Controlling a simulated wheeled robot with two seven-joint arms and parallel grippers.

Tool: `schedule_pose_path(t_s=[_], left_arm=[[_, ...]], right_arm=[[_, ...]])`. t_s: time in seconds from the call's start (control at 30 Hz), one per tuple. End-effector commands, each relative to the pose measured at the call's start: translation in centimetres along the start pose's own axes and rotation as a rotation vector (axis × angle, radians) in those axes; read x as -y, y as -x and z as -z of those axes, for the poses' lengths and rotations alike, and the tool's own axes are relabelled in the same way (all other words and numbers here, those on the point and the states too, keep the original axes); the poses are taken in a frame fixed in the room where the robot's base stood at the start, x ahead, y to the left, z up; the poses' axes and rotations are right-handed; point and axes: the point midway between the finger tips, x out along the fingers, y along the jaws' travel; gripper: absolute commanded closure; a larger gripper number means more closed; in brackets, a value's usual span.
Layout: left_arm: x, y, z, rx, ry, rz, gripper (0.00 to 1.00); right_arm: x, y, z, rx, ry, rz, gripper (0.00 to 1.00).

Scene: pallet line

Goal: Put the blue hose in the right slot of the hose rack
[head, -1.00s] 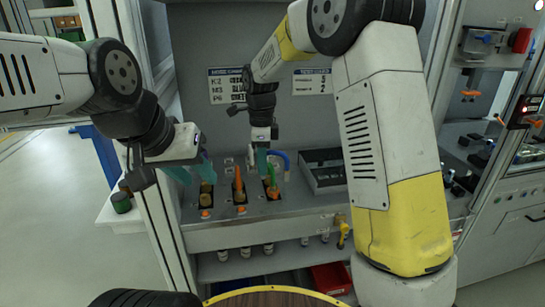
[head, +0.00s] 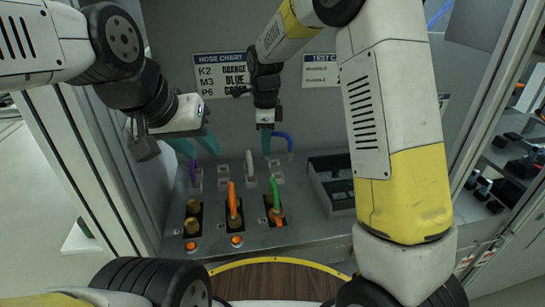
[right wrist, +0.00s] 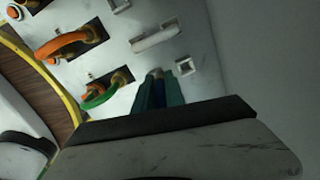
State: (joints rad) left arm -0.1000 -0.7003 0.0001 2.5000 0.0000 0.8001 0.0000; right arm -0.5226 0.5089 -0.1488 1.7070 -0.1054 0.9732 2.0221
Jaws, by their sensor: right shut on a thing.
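The blue hose (head: 283,138) is held in my right gripper (head: 267,145), above the back part of the panel. Its curved end sticks out to the right of the fingers. In the right wrist view the shut teal fingers (right wrist: 160,91) show only a sliver of blue between them. Pale square holders, which look like the hose rack (head: 223,178), sit on the panel below. The right-hand holder (head: 278,180) appears empty, below my right gripper and apart from the hose.
An orange hose (head: 232,200) and a green hose (head: 275,196) stand in front sockets on the panel. A pale grey hose (head: 250,164) stands behind them. A dark compartment tray (head: 332,182) lies to the right. A hose chart (head: 221,74) hangs on the back wall.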

Motion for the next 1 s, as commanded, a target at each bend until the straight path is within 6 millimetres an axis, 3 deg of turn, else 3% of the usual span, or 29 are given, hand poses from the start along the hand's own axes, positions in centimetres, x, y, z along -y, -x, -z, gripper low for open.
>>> schedule_pose_path(t_s=[0.13, 0.57, 0.93, 0.97, 1.0], left_arm=[[0.0, 0.0, 0.0, 0.0, 0.0, 0.0, 0.64], [0.0, 0.0, 0.0, 0.0, 0.0, 0.0, 0.64], [0.0, 0.0, 0.0, 0.0, 0.0, 0.0, 0.64], [0.0, 0.0, 0.0, 0.0, 0.0, 0.0, 0.64], [0.0, 0.0, 0.0, 0.0, 0.0, 0.0, 0.64]], right_arm=[[-0.1, -2.9, 0.0, -0.001, 0.001, -0.003, 1.0], [-0.2, -7.5, 0.0, -0.001, -0.001, -0.003, 1.0], [-0.2, -8.1, 0.0, 0.0, 0.0, 0.0, 1.0], [-0.2, -8.2, 0.0, 0.0, 0.0, 0.001, 0.83], [-0.2, -8.1, 0.0, 0.0, 0.0, 0.001, 0.75]])
